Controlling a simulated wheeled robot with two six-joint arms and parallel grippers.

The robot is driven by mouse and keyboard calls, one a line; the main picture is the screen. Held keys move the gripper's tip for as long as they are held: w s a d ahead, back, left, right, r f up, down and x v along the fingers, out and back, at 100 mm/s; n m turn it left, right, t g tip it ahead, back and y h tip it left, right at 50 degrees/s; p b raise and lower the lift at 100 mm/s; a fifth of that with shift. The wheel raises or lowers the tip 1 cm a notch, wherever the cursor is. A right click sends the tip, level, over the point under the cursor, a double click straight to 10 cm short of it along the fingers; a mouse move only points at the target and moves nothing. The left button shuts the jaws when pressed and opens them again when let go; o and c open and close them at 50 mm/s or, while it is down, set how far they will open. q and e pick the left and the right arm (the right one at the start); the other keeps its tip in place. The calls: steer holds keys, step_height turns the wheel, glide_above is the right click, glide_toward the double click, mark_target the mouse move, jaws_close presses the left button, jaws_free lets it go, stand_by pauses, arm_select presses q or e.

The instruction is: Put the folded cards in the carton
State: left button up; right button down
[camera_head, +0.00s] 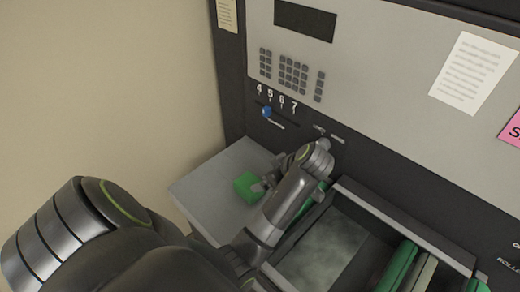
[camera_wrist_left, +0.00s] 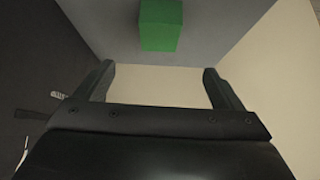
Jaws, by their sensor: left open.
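A green block (camera_head: 247,186) sits on a light grey shelf (camera_head: 215,183) at the side of the machine. I cannot tell whether it is the folded cards. My left gripper (camera_head: 262,185) is close beside it, at its right in the head view. In the left wrist view the gripper (camera_wrist_left: 158,72) is open and empty between its fingers, and the green block (camera_wrist_left: 160,25) lies ahead of the fingertips. No carton can be made out. My right gripper is not in view.
The machine panel has a keypad (camera_head: 290,74), a blue slider knob (camera_head: 267,112) and a pink label (camera_head: 512,130). An open bay with green rollers (camera_head: 397,266) lies at the lower right, close to my left arm. A beige wall (camera_head: 100,80) stands at the left.

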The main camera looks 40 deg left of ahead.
arm_select(q)
steer(key=w, duration=0.1)
steer(key=b, duration=0.2)
glide_toward(249, 183)
steer(key=x, duration=0.2)
steer(key=p+x, duration=0.1)
steer(key=x, duration=0.3)
steer(key=shift+w, duration=0.2)
steer(key=shift+a+f, duration=0.15)
steer(key=shift+f, duration=0.15)
steer(key=p+x, duration=0.2)
steer(key=x, duration=0.1)
steer(key=shift+s+a+f, duration=0.2)
steer(key=shift+f, duration=0.1)
steer(key=shift+x, duration=0.8)
steer(key=shift+d, duration=0.1)
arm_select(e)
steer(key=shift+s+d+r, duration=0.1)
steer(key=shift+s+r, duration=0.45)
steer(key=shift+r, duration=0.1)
